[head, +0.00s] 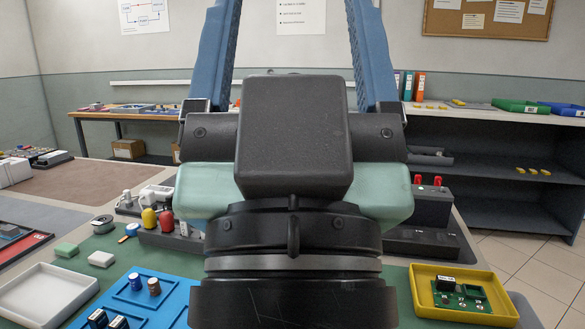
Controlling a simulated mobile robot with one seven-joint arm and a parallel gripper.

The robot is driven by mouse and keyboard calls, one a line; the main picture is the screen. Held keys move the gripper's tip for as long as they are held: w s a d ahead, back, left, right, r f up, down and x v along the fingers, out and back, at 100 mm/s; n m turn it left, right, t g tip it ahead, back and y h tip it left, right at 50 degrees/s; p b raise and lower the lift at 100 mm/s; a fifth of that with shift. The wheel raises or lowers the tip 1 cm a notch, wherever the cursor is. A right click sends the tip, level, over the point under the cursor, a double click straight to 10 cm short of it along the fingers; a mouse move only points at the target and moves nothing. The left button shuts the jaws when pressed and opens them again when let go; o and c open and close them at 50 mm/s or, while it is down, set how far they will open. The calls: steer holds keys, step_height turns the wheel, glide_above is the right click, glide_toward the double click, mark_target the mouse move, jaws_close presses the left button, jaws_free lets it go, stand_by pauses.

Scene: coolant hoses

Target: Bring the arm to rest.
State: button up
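My arm fills the middle of the head view, very close to the camera. The arm hides the central part of the bench.
A blue tray (126,306) with small cylinders and black parts lies left of the arm, beside a white tray (72,281). A yellow tray (420,293) with a green circuit board (473,299) lies right. Black devices (432,240) stand behind it. Shelves (480,180) stand farther back.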

step_height(320, 180, up, 29)
steer(key=p, duration=2.7)
steer(key=shift+r+p, duration=0.2)
steer(key=shift+p, duration=0.15)
